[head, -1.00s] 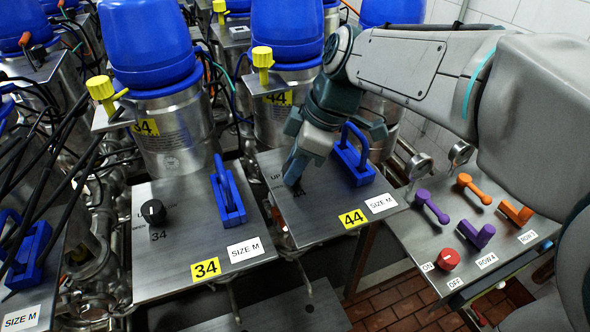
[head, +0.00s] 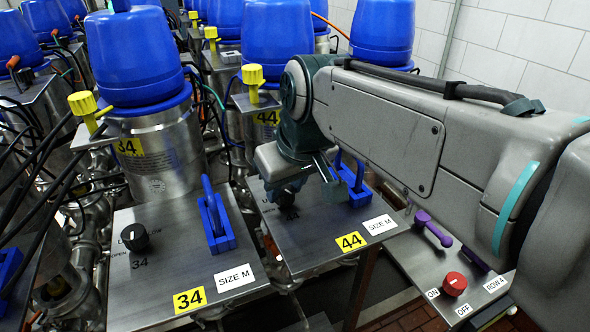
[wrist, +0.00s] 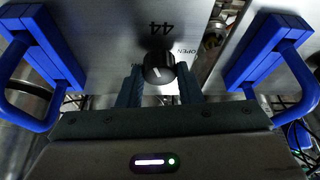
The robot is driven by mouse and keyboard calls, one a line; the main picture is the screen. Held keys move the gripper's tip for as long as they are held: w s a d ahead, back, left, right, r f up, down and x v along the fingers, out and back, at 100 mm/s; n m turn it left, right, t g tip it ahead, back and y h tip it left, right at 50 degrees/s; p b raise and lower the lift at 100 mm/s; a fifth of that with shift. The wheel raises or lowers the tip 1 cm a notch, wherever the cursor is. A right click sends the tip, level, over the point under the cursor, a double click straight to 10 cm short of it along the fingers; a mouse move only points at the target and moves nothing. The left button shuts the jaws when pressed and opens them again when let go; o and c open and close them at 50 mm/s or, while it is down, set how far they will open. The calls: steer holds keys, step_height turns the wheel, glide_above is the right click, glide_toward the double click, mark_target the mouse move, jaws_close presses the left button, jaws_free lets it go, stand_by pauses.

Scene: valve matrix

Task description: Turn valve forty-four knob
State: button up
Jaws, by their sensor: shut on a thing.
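The valve 44 knob is a black round knob (wrist: 159,66) with a white pointer line. It stands on a grey metal panel (head: 320,248) with a yellow 44 label (head: 351,242). My gripper (head: 287,205) points down over the left part of this panel and mostly hides the knob in the head view. In the wrist view its two dark fingers (wrist: 160,86) sit on either side of the knob, shut on it. The pointer line slants slightly. A printed 44 and the word OPEN show beside the knob.
A blue handle (head: 353,180) stands on the 44 panel right of my gripper, partly behind it. The 34 panel (head: 165,285) at left carries its own black knob (head: 134,237) and blue handle (head: 215,222). A side panel at right has a red knob (head: 454,283).

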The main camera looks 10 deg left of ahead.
steer(key=shift+a+m+t+h, duration=0.1)
steer(key=shift+m+t+h, duration=0.45)
steer(key=shift+m, duration=1.45)
steer(key=shift+h+b, duration=0.25)
steer(key=shift+b, duration=0.05)
steer(key=o, duration=1)
steer(key=v, duration=1.4)
steer(key=shift+w, duration=0.25)
steer(key=shift+g, duration=0.25)
